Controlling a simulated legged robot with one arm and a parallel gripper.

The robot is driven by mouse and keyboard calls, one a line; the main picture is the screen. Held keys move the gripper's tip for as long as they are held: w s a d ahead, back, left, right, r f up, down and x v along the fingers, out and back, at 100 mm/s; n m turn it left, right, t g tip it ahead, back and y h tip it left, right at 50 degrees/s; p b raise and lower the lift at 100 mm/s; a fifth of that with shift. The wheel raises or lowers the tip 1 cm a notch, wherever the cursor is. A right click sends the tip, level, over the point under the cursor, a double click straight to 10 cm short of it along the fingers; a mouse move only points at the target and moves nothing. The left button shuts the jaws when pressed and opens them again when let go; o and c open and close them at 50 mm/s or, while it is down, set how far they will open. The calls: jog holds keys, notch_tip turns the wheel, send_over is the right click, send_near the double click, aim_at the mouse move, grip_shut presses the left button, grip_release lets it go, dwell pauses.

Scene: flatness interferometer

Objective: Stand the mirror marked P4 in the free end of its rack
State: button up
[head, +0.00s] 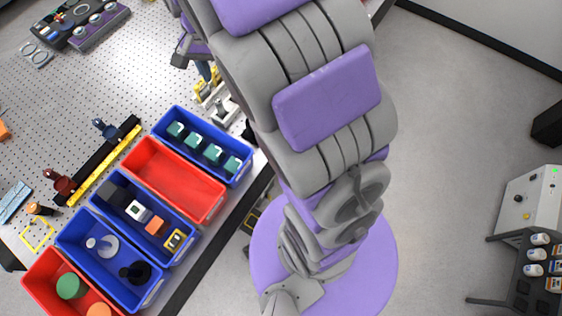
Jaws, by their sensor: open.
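No mark P4 can be read in the head view, and I cannot tell which thing is that mirror. A purple block with several round pale pieces (100,25) lies at the top left of the perforated table, beside a dark tray with round pieces (60,22). I cannot tell whether either is the rack. My gripper (192,60) shows only in part beyond my large arm links, above the table's right side. Its jaws look open. A small blue and yellow thing is close below it, and I cannot tell whether they touch.
A row of blue and red bins runs along the table's right edge; the red bin (175,180) is empty, and the blue bin (238,178) holds several teal pieces. A grey instrument box (530,205) stands right.

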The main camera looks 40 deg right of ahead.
jog(key=s+a+n+g, duration=0.1)
jog(key=s+n, duration=0.7)
jog(key=s, duration=2)
jog(key=shift+s+a+r+n, duration=0.15)
jog(key=shift+a+r+n, duration=0.1)
jog(key=shift+a+n, duration=0.15)
